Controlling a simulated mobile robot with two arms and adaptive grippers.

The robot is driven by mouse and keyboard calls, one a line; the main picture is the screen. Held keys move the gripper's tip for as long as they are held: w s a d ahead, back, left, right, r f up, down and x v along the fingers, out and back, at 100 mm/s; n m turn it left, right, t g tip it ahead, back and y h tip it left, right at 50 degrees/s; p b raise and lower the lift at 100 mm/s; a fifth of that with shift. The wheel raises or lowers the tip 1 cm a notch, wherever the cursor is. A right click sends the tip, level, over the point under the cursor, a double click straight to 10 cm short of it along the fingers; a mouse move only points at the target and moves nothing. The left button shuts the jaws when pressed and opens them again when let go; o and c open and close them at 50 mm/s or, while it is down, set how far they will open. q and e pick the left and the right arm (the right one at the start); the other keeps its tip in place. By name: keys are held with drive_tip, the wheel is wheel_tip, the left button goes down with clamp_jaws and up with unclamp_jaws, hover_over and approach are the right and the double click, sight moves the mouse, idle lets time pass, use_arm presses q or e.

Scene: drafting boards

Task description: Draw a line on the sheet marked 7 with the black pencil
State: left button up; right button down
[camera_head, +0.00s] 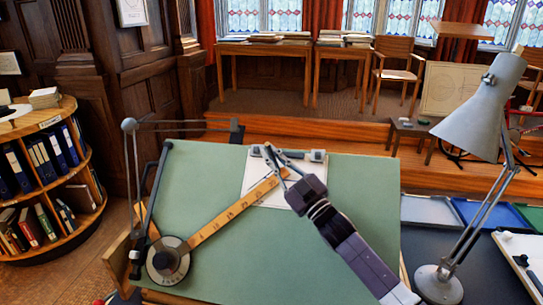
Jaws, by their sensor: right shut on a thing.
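A white sheet (256,168) lies at the top middle of the green drafting board (350,215); no number on it can be read from here. My right gripper (271,158) reaches in from the lower right over the sheet, its fingers near the sheet's upper part. It is shut on a thin dark thing, which looks like the black pencil, mostly hidden by the fingers. I cannot tell whether the tip touches the paper. My left gripper is not in view.
A wooden ruler (225,216) on a round drafting head (168,261) slants across the board up to the sheet. A grey lamp (485,105) stands at the right, near coloured trays (485,213). A round bookshelf (40,250) stands left. The board's lower middle is clear.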

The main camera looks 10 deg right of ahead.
sight(270, 149)
drive_tip(key=shift+s+a+r+p, duration=0.3)
drive_tip(key=shift+s+r+p, duration=0.45)
drive_tip(key=shift+p, duration=0.25)
drive_tip(key=shift+s+a+r+p, duration=0.25)
drive_tip(key=shift+s+r+p, duration=0.25)
drive_tip(key=shift+r+p, duration=0.4)
drive_tip(key=shift+s+a+r+p, duration=0.1)
drive_tip(key=shift+s+r+p, duration=0.05)
drive_tip(key=shift+s+p, duration=0.2)
drive_tip(key=s+a+r+p, duration=0.1)
drive_tip(key=s+r+p, duration=0.2)
drive_tip(key=r+p, duration=0.3)
drive_tip(key=shift+a+r+p, duration=0.15)
drive_tip(key=shift+r+p, duration=0.25)
drive_tip(key=shift+p, duration=0.05)
drive_tip(key=shift+f, duration=0.1)
